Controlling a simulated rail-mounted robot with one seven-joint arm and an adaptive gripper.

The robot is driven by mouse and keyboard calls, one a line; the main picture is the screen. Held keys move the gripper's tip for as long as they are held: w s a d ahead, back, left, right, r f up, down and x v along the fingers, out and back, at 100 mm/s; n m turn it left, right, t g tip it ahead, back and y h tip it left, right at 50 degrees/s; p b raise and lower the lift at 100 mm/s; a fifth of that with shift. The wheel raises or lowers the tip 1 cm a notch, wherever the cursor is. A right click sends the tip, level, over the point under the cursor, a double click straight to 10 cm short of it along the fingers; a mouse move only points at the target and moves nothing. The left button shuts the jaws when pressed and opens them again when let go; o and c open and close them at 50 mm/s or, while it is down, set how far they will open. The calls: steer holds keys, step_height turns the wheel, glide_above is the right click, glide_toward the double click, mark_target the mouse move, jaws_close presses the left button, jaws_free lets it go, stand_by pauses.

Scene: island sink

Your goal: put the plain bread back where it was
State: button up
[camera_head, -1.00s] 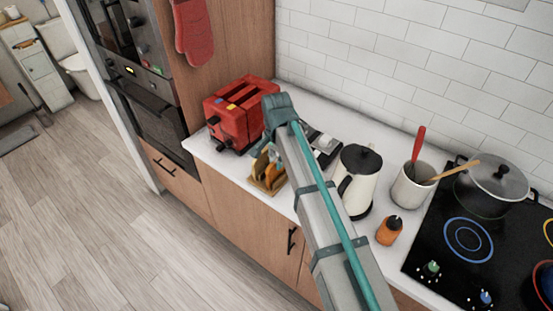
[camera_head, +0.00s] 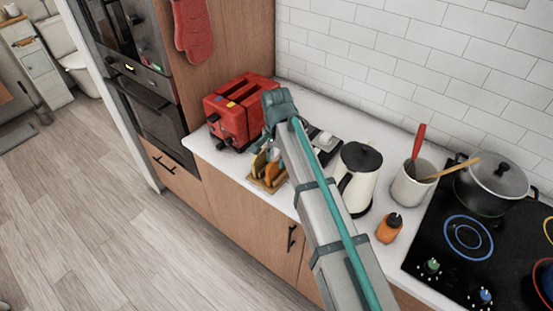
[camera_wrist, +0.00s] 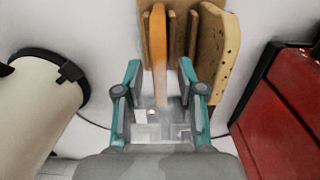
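A wooden rack (camera_head: 268,184) stands on the counter near its front edge, with bread slices in it. In the wrist view, a plain orange-brown slice (camera_wrist: 158,45) stands edge-on between the rack's wooden dividers (camera_wrist: 172,38). A paler slice with dark spots (camera_wrist: 219,55) stands to its right. My gripper (camera_wrist: 160,72) is open, with one finger on each side of the plain slice's near end and gaps visible on both sides. In the head view my gripper (camera_head: 273,153) is over the rack, and my arm hides part of it.
A red toaster (camera_head: 240,110) stands close behind the rack. A cream kettle (camera_head: 358,180) is to the right, with an orange bottle (camera_head: 388,229), a utensil crock (camera_head: 411,187) and a pot (camera_head: 490,187) on the hob (camera_head: 455,270) beyond. A dark appliance (camera_head: 323,146) sits behind my arm.

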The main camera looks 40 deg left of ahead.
step_height(320, 180, up, 12)
steer(key=b, duration=0.3)
steer(key=shift+f, duration=0.25)
